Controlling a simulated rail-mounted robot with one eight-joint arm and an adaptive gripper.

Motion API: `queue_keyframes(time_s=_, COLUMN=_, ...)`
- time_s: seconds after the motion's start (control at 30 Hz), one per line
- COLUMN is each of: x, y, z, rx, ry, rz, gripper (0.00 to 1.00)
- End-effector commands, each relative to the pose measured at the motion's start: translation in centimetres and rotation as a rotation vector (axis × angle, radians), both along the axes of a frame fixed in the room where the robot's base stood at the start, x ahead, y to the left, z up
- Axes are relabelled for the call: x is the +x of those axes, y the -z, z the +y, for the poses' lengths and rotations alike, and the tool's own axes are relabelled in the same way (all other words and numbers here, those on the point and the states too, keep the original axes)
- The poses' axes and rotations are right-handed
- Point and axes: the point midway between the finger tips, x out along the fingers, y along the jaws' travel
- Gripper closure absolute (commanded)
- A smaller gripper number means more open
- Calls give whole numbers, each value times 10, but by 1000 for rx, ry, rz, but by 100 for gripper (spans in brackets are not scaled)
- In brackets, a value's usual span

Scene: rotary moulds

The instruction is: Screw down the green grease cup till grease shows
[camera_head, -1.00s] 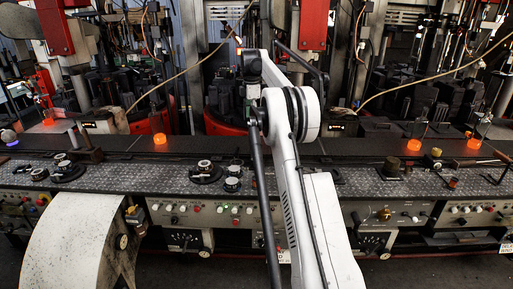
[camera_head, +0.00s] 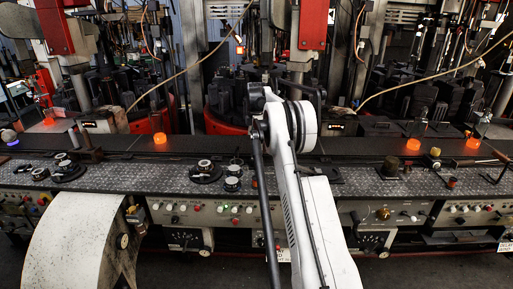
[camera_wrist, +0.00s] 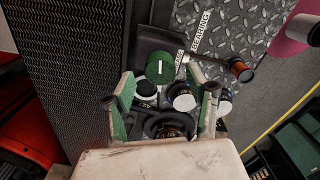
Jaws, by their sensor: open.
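The green grease cup (camera_wrist: 160,67) shows in the wrist view as a round green cap with a short white line on its top. It stands by a dark plate (camera_wrist: 152,40), close to a label reading "BEARING". My gripper (camera_wrist: 164,88) is open, with one finger on each side of the picture and green pads on the inside. The cup lies just above the gap between the fingertips in the picture, and no finger visibly touches it. I cannot tell the height gap. In the head view my arm hides the gripper, and I cannot make out the cup. No grease is visible.
Beside the cup are black, white-rimmed round fittings (camera_wrist: 182,97) and an orange-ended handle (camera_wrist: 241,70). A pink object (camera_wrist: 298,32) is at the upper right. In the head view, glowing orange pieces (camera_head: 160,138) stand along the dark rail, with moulds behind.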

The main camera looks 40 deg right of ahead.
Motion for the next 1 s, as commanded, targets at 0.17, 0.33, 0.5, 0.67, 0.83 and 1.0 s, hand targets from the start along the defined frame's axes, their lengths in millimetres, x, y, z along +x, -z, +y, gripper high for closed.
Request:
queue_keyframes(time_s=0.17, x=0, y=19, z=0, rx=0, ry=0, rz=0, gripper=48)
queue_keyframes(time_s=0.33, x=0, y=26, z=0, rx=0, ry=0, rz=0, gripper=48)
queue_keyframes(time_s=0.5, x=0, y=27, z=0, rx=0, ry=0, rz=0, gripper=48)
queue_keyframes(time_s=0.67, x=0, y=27, z=0, rx=0, ry=0, rz=0, gripper=59)
queue_keyframes(time_s=0.83, x=0, y=27, z=0, rx=0, ry=0, rz=0, gripper=82)
queue_keyframes(time_s=1.0, x=0, y=27, z=0, rx=0, ry=1, rz=0, gripper=93)
